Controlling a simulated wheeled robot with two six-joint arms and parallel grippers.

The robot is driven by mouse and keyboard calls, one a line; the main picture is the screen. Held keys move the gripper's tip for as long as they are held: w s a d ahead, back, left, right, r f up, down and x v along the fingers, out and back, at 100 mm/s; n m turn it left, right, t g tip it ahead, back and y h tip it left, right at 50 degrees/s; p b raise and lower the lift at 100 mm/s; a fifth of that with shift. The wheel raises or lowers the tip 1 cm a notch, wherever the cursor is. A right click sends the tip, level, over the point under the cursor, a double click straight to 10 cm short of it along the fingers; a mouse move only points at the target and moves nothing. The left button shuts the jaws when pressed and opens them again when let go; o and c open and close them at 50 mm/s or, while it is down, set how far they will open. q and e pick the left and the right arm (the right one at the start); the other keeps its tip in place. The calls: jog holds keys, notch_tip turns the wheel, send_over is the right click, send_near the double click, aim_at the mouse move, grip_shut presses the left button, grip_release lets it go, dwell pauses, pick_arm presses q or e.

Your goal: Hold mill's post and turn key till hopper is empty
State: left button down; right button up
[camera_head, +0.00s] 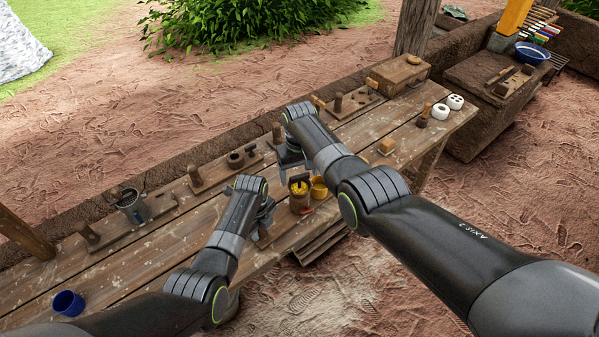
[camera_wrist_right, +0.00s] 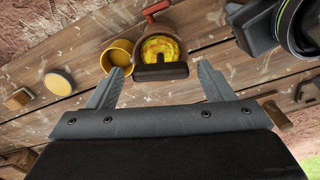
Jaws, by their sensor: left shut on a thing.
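The mill (camera_head: 299,204) is a small brown body on the bench, with yellow material showing in its hopper (camera_wrist_right: 160,48). A red-handled key (camera_wrist_right: 155,9) shows at its far side in the right wrist view. My left gripper (camera_head: 268,218) is low beside the mill, shut on its post; the grip itself is largely hidden. My right gripper (camera_wrist_right: 158,78) is open and empty, its fingers spread on either side of the hopper's near edge, apart from it as far as I can tell. A yellow cup (camera_head: 319,187) stands next to the mill.
The wooden bench (camera_head: 150,262) holds a dark blue cup (camera_head: 68,303), a grey metal pot (camera_head: 132,207) and several wooden boards with pegs along the back. White round pieces (camera_head: 440,111), a small wooden block (camera_head: 386,146) and a wooden box (camera_head: 400,74) are to the right.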

aim_at(300, 175)
dwell(0.3)
notch_tip(300, 175, up, 12)
dwell(0.6)
dwell(1.1)
